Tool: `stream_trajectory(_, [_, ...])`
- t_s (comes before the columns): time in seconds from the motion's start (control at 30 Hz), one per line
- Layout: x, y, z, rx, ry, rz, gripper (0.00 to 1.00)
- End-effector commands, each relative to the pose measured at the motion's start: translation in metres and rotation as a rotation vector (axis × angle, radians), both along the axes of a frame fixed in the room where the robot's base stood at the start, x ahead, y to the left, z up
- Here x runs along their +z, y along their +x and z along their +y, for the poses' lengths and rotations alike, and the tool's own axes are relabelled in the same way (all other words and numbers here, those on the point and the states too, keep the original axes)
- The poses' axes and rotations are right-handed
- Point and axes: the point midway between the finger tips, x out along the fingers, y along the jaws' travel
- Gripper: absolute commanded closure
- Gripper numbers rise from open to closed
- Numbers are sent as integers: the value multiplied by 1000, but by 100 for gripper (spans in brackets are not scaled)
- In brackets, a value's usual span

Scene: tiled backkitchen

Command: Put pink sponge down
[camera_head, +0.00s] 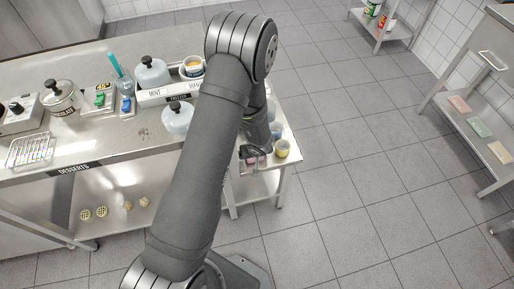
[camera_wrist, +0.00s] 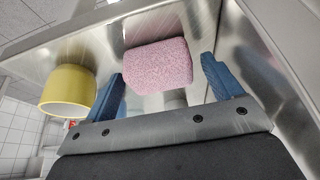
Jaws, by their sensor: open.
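The pink sponge (camera_wrist: 158,66) lies on a steel surface in the wrist view, between and just beyond the two blue fingertips. In the head view my gripper (camera_head: 254,152) is small and dark, low over the counter end.
A steel wall (camera_wrist: 262,75) rises close on the right. Several coloured blocks lie on a right shelf (camera_head: 475,115).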

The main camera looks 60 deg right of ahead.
Motion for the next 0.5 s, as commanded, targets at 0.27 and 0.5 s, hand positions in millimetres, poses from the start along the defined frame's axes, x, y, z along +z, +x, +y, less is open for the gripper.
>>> stream_trajectory(0.27, [44,-15,11,0,-4,0,16])
stream_trajectory(0.5, [82,-26,22,1,-5,0,16])
